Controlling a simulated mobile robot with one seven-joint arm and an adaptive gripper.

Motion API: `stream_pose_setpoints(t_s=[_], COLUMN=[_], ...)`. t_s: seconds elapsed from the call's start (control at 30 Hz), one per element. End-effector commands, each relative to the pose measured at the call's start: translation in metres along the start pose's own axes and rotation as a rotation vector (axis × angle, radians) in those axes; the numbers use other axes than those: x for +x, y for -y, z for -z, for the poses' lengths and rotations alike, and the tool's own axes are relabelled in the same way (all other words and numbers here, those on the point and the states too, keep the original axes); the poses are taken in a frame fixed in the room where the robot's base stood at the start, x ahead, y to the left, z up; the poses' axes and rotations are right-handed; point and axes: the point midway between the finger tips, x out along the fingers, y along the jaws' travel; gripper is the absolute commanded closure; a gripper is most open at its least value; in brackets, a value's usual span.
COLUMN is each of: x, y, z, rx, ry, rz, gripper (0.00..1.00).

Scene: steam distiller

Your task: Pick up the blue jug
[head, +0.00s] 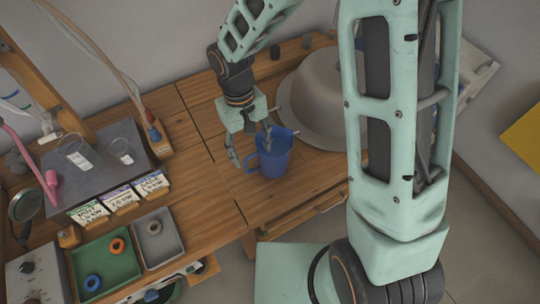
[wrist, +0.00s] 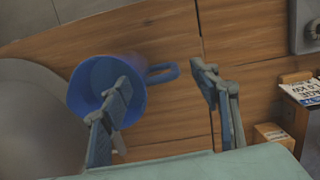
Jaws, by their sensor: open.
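The blue jug (head: 273,155) stands upright on the wooden table, its handle pointing left in the head view. In the wrist view the jug (wrist: 88,90) is seen from above, with its handle (wrist: 162,73) pointing right. My gripper (head: 250,150) is open, with one finger over the jug and the other left of its handle. In the wrist view my gripper (wrist: 165,95) has its left finger in front of the jug, hiding part of it. Its right finger is beyond the handle. I cannot tell whether either finger touches the jug.
A large grey domed vessel (head: 312,100) stands right behind the jug. To the left are a green tray (head: 105,275) with rings, a grey tray (head: 160,257), and several label cards (head: 120,199). Bare table lies left of the jug, and the table's front edge is close.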

Motion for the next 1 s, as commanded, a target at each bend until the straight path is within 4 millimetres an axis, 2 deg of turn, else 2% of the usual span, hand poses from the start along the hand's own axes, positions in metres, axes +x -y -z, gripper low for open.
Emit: stream_pose_setpoints(t_s=[0.4,0.7,0.77,1.0], x=[0.045,0.051,0.051,0.051], y=[0.002,0.002,0.002,0.002], z=[0.009,0.010,0.010,0.010], rx=[0.000,0.001,0.001,0.001], ry=[0.002,0.000,0.000,0.000], rz=[0.000,0.000,0.000,0.001], gripper=[0.43,0.43,0.48,0.74])
